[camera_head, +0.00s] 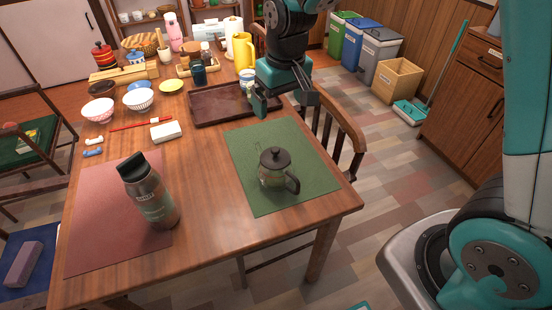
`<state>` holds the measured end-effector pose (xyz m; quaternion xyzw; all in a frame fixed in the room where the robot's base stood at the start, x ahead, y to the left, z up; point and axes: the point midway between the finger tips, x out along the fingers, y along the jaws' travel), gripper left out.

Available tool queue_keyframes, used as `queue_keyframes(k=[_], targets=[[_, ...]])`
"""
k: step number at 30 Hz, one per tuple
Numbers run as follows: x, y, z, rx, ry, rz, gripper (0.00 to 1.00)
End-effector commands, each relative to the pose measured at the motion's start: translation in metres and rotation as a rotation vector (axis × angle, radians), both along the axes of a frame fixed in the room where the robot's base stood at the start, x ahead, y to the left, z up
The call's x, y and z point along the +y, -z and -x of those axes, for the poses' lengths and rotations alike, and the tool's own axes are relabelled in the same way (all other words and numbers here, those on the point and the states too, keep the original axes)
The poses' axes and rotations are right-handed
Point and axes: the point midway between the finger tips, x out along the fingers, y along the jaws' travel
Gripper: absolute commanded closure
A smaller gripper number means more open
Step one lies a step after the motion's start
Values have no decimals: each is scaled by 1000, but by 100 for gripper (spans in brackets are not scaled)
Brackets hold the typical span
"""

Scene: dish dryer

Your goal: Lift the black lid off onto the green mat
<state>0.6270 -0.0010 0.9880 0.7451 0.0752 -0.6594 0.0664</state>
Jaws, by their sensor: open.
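A small glass pot (274,178) with a dark handle at its right stands upright on the green mat (245,145). The black lid (275,157) with a round knob sits on top of the pot. My gripper (281,107) hangs behind and above the pot, over the far edge of the mat near the brown tray. Its two fingers are apart, with nothing visible between them. The gripper does not touch the lid.
A bottle (149,192) with a black cap stands on the red mat (95,235) at the left. A brown tray (213,104) lies behind the green mat. Bowls, jars and a yellow pitcher (243,52) crowd the far end. Bare green mat surrounds the pot.

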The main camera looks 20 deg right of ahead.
Motion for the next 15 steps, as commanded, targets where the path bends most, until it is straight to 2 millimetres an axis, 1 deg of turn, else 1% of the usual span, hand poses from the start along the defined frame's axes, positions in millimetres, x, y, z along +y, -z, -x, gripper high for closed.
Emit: queue_keyframes(k=[9,12,15], targets=[[-1,69,-7,8,5,3,6],[-1,90,-10,6,5,3,6],[-1,104,-12,4,5,1,6]])
